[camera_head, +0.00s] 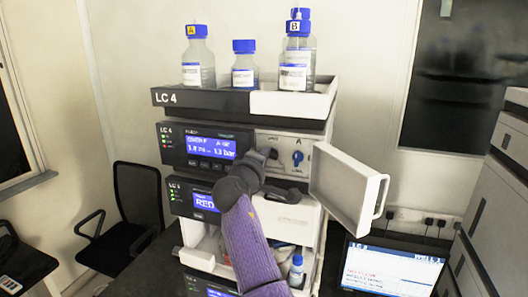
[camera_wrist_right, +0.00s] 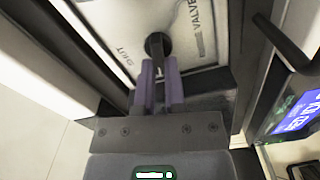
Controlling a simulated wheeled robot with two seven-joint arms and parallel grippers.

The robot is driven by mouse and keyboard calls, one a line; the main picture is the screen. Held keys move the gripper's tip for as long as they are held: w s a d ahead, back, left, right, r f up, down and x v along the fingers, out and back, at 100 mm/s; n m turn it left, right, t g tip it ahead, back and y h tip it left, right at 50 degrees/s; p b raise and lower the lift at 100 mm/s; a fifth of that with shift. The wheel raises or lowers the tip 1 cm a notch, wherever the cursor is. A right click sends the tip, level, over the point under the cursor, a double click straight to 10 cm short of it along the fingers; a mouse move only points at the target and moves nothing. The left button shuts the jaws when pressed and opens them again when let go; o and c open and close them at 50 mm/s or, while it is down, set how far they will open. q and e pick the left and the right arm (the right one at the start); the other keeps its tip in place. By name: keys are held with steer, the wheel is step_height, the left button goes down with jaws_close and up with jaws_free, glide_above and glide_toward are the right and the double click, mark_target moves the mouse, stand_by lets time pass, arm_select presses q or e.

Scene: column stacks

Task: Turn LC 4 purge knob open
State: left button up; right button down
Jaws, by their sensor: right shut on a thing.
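The LC 4 module (camera_head: 205,145) has a lit blue display and an open front compartment. Its white valve panel carries a black purge knob (camera_head: 273,153), largely hidden behind my right gripper (camera_head: 265,156). In the right wrist view the black knob (camera_wrist_right: 155,42) sits on a white plate marked SHUT on one side and VALVE on the other. My right gripper's purple fingers (camera_wrist_right: 160,75) are shut on the knob's black handle. A blue knob (camera_head: 298,158) under the letter A is to the right. My left gripper is not in view.
A white door (camera_head: 345,185) hangs open to the right of the panel. Bottles with blue caps (camera_head: 243,65) stand in the top tray (camera_head: 200,98). Another module (camera_head: 190,197) lies below. A laptop (camera_head: 390,268) is at lower right, a black chair (camera_head: 135,215) at left.

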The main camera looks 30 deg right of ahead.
steer(key=shift+n, duration=0.5)
steer(key=c, duration=0.7)
jaws_free()
steer(key=shift+a, duration=0.1)
steer(key=b+v, duration=0.3)
steer(key=v, duration=0.7)
